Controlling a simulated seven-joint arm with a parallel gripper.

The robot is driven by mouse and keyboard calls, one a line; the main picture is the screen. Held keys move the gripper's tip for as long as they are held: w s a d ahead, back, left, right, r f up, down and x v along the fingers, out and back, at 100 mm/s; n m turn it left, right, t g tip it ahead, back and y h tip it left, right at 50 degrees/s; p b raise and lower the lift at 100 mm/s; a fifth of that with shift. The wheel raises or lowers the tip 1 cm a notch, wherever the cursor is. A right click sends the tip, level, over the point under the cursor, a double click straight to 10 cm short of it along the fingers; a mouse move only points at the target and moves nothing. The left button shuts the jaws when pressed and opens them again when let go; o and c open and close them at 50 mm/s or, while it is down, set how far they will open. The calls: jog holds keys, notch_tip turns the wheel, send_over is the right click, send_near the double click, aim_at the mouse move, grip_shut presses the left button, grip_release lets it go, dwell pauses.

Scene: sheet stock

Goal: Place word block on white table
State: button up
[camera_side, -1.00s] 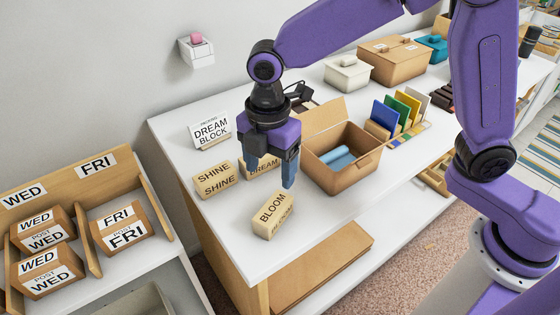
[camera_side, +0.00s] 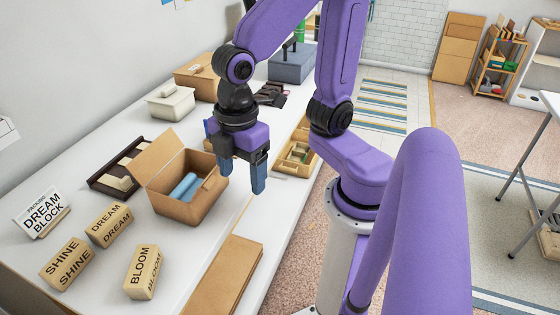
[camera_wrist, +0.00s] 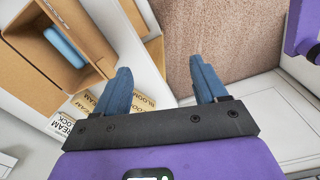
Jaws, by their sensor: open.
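Three wooden word blocks sit on the white worktop (camera_side: 95,150) in the side view: SHINE (camera_side: 67,263), DREAM (camera_side: 109,225) and BLOOM (camera_side: 142,271). A sign reading DREAM BLOCK (camera_side: 42,212) stands behind them. My gripper (camera_side: 242,177) is open, fingers down and empty, beside the open cardboard box near the worktop's front edge, well away from the blocks. In the wrist view my gripper (camera_wrist: 160,68) has nothing between its blue fingers; word blocks show partly hidden behind the left finger. A white table top with thin metal legs (camera_side: 552,102) is cut off at the right edge.
The open cardboard box (camera_side: 190,207) holds blue cylinders (camera_side: 184,187). A dark tray (camera_side: 118,180), a white lidded box (camera_side: 171,103) and a tan box (camera_side: 197,80) stand farther back. A wooden tray (camera_side: 298,155) lies right of my gripper. Carpeted floor is open beyond.

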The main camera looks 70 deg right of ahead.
jog(key=s+d+m, duration=0.2)
jog(key=s+d, duration=0.3)
jog(key=shift+s+d+f, duration=0.25)
jog(key=shift+d+f, duration=0.1)
jog(key=shift+f, duration=0.1)
